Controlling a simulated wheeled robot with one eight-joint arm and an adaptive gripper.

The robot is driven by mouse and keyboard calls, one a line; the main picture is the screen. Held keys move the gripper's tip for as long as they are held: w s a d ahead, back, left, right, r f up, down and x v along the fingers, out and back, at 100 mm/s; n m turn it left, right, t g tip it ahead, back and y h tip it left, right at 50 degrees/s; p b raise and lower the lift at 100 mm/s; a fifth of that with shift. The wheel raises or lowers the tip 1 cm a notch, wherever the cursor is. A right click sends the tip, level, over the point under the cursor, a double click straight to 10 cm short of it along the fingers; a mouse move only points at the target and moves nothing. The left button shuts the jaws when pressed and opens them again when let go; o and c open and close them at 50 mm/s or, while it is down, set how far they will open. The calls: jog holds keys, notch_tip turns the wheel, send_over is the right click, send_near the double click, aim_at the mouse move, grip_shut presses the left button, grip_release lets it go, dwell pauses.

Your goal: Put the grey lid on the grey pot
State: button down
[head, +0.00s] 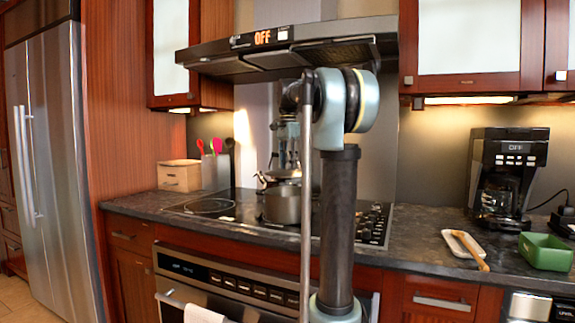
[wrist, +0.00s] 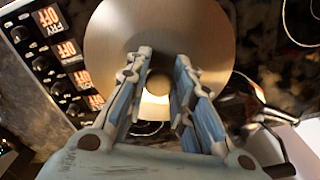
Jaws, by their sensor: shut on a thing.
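The grey pot (head: 281,206) stands on the cooktop, partly hidden on its right by my arm. My gripper (wrist: 157,88) is shut on the knob of the grey lid (wrist: 118,40), which shows in the wrist view as a wide round metal disc. In the head view my gripper (head: 288,160) points down above the pot, and the lid (head: 287,173) shows small below it, close over the pot. I cannot tell whether lid and pot touch. The pot does not show clearly in the wrist view.
A kettle-like shiny thing (head: 264,180) is just behind the pot. Control knobs (head: 372,220) line the cooktop's right side. The range hood (head: 285,58) hangs above. A wooden box (head: 180,176) and utensil holder (head: 215,171) stand left; a coffee maker (head: 507,178) and green tray (head: 545,251) right.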

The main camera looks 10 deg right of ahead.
jog(key=shift+a, duration=0.1)
dwell(0.3)
jog(key=shift+f, duration=2.9)
jog(key=shift+s+f, duration=0.15)
jog(key=shift+f, duration=0.25)
dwell(0.7)
jog(key=c, duration=1.3)
grip_release()
jog(key=o, duration=0.5)
